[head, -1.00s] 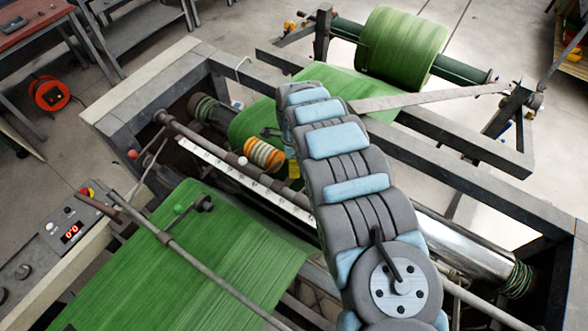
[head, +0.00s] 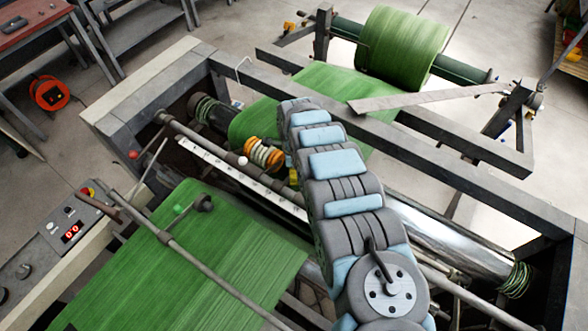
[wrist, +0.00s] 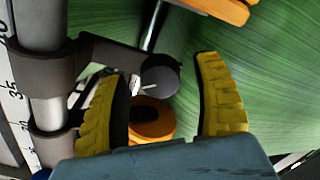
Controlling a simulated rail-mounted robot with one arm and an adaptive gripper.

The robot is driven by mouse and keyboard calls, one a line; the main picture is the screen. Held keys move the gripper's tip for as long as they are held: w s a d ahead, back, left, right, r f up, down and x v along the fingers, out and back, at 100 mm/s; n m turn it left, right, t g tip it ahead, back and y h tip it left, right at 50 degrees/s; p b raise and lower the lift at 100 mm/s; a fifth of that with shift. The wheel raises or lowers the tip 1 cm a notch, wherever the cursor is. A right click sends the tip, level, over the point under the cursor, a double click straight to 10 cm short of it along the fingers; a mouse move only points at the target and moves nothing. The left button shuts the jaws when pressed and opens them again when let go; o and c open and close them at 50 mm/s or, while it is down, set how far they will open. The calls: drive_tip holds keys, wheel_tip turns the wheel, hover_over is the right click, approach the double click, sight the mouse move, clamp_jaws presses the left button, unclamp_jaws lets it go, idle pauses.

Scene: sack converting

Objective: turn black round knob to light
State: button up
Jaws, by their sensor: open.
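The black round knob (wrist: 160,80) shows in the wrist view, with a short pale pointer line at its left side. It sits beside a dark bracket (wrist: 108,60), above an orange disc (wrist: 152,118). My gripper (wrist: 160,68) is open, with one yellow finger on each side of the knob in the picture. A gap shows on both sides, and I see no contact. In the head view, a yellow finger part (head: 293,173) peeks out beside my arm, which hides most of the gripper. I cannot make out the knob or any light marking there.
Green sheet (head: 200,250) runs through the machine frame (head: 120,100). A white scale bar (head: 240,178) and an orange-and-white coil (head: 264,153) lie close by. A control panel (head: 75,228) with a red display is at left. A green roll (head: 402,45) stands behind.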

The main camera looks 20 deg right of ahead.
clamp_jaws()
